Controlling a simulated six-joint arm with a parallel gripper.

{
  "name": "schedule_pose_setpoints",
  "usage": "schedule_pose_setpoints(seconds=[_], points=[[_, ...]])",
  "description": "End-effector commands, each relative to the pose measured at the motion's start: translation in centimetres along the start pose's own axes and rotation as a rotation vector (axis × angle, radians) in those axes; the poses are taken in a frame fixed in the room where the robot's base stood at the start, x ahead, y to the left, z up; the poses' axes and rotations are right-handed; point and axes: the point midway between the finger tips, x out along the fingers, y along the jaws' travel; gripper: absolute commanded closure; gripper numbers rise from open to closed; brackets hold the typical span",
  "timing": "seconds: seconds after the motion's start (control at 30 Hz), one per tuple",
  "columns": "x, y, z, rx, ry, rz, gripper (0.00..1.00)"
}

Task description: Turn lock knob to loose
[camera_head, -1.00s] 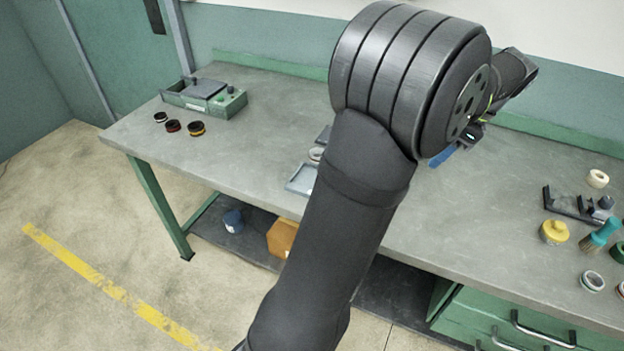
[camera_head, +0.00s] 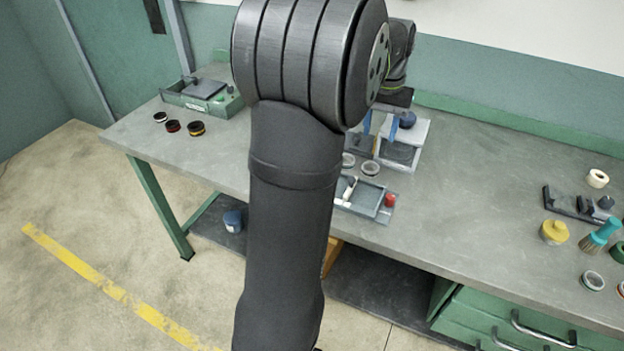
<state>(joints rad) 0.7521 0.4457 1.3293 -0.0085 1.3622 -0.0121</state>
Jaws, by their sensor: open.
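My gripper (camera_head: 380,126) points down over the equipment at the middle back of the bench. Its two blue fingers are apart, with nothing visible between them. I cannot tell whether this is the lock knob, nor whether the fingers touch anything. My arm hides part of this area. No loose or tight marking is readable.
A green box (camera_head: 200,98) stands at the back left near several dark rings. A black fixture (camera_head: 575,205), yellow jar (camera_head: 554,232) and brush (camera_head: 600,236) are at right.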

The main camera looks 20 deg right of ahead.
Motion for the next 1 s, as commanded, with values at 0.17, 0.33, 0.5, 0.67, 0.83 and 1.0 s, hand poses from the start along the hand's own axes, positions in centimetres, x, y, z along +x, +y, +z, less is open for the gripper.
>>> schedule_pose_setpoints(seconds=[0.17,0.33,0.5,0.67,0.83,1.0], points=[[-0.5,-2.6,-0.1,-0.254,0.034,0.06,0.55],[-0.9,-5.0,-0.2,-0.497,0.062,0.121,0.55],[-1.5,-7.4,-0.1,-0.741,0.084,0.186,0.55],[-2.1,-9.7,-0.1,-0.97,0.1,0.252,0.55],[-2.8,-12.2,0.2,-1.215,0.111,0.329,0.55],[-3.6,-14.8,0.5,-1.457,0.115,0.411,0.55]])
